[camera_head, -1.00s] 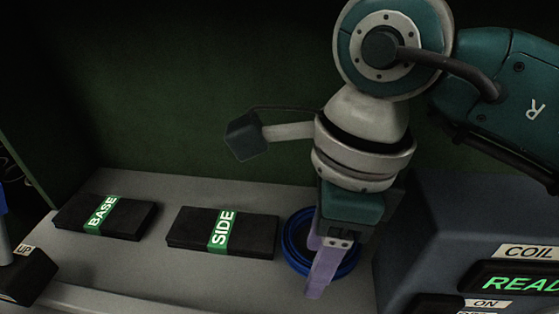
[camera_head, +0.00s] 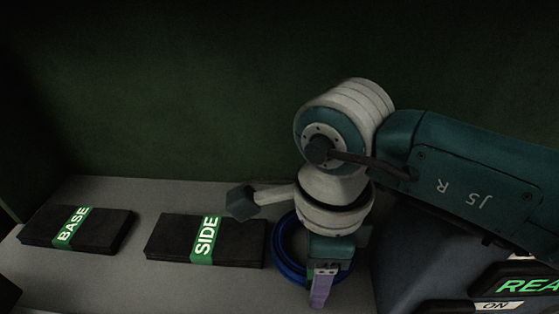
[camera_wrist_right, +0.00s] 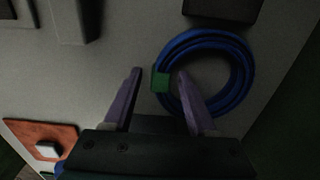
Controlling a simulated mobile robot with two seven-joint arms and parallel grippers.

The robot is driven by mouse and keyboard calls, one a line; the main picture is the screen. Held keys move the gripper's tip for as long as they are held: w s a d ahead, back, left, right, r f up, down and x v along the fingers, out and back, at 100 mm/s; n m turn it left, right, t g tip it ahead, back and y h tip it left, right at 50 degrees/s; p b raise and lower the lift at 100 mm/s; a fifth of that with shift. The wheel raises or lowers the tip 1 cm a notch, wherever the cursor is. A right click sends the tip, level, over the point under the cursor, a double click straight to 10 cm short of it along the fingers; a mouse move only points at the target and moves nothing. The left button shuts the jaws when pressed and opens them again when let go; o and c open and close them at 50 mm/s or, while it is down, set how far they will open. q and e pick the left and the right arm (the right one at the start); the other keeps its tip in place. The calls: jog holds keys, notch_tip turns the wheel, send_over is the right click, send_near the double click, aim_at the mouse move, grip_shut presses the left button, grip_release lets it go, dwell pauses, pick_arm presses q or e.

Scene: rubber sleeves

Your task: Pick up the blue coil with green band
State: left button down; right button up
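The blue coil (camera_head: 284,256) lies flat on the grey table, right of the SIDE block and partly hidden by my right arm in the head view. In the right wrist view the coil (camera_wrist_right: 240,80) shows as a ring, with its green band (camera_wrist_right: 160,81) on the left side. My right gripper (camera_wrist_right: 155,78) is open over the coil, its purple fingers on either side of the banded part, one finger over the ring's opening. It is also in the head view (camera_head: 319,290). I cannot tell whether the fingers touch the coil. My left gripper is not in view.
A black block with a green SIDE label (camera_head: 168,240) lies left of the coil, and a BASE block (camera_head: 105,232) further left. A dark machine with lit green lettering (camera_head: 425,265) stands close on the right. A dark green wall is behind the table.

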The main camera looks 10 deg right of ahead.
grip_shut()
dwell(1.3)
